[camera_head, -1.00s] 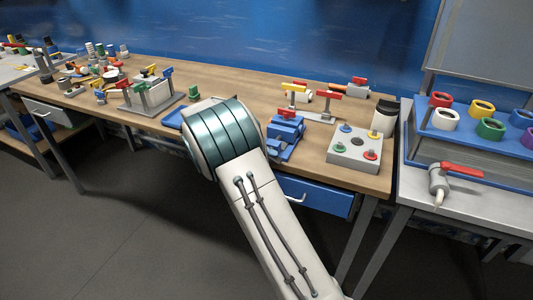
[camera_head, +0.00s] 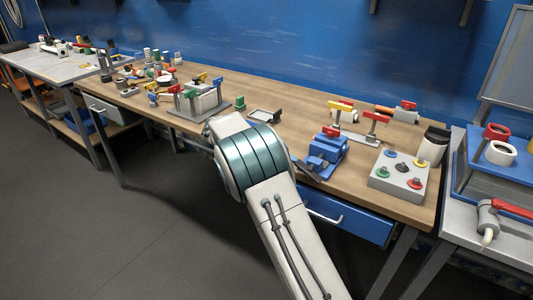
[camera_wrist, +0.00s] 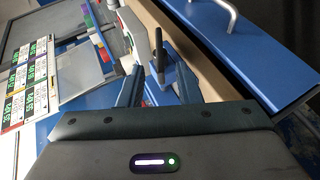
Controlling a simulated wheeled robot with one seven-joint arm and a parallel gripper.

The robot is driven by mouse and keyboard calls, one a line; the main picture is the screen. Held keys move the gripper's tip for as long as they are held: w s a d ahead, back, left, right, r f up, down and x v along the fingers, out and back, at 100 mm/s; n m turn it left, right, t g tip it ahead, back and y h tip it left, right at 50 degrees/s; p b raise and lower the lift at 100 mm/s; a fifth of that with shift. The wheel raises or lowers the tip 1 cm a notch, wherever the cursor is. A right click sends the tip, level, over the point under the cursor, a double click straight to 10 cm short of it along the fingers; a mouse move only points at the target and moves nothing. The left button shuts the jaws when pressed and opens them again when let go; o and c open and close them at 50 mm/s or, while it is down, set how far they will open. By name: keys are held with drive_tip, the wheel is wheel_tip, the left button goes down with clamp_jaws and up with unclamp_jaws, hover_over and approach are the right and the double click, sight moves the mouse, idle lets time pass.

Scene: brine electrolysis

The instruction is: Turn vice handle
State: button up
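The blue vice (camera_head: 326,152) sits at the front edge of the wooden bench in the head view, with a red part on top. My arm's pale, teal-banded elbow hides most of my gripper there. In the wrist view my gripper (camera_wrist: 158,88) has its two dark fingers apart. A dark upright rod (camera_wrist: 158,50), which looks like the vice handle, shows between and just beyond the fingertips. Blue parts, likely of the vice, lie behind it. I cannot tell whether the fingers touch the rod.
A grey box with coloured knobs (camera_head: 398,176) stands right of the vice, beside a dark-topped cup (camera_head: 433,146). Red and yellow valve handles stand behind. A blue drawer (camera_head: 345,215) is below the bench edge; its front (camera_wrist: 255,50) also shows in the wrist view.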

drive_tip(key=v, duration=0.6)
drive_tip(key=shift+a, duration=0.3)
drive_tip(key=shift+d+r, duration=0.1)
drive_tip(key=shift+r, duration=0.15)
drive_tip(key=s+d+r+n+y+p, duration=0.35)
drive_tip(key=s+d+r+y, duration=0.35)
drive_tip(key=s+d, duration=0.35)
drive_tip(key=s+d+t+y+p, duration=0.2)
drive_tip(key=s+t+y+p, duration=0.2)
drive_tip(key=s, duration=1.6)
drive_tip(key=shift+t+y, duration=0.7)
drive_tip(key=shift+y, duration=0.5)
drive_tip(key=shift+o, duration=0.2)
drive_tip(key=shift+s+d+f+n, duration=0.1)
drive_tip(key=shift+s+n, duration=0.05)
drive_tip(key=shift+n, duration=0.1)
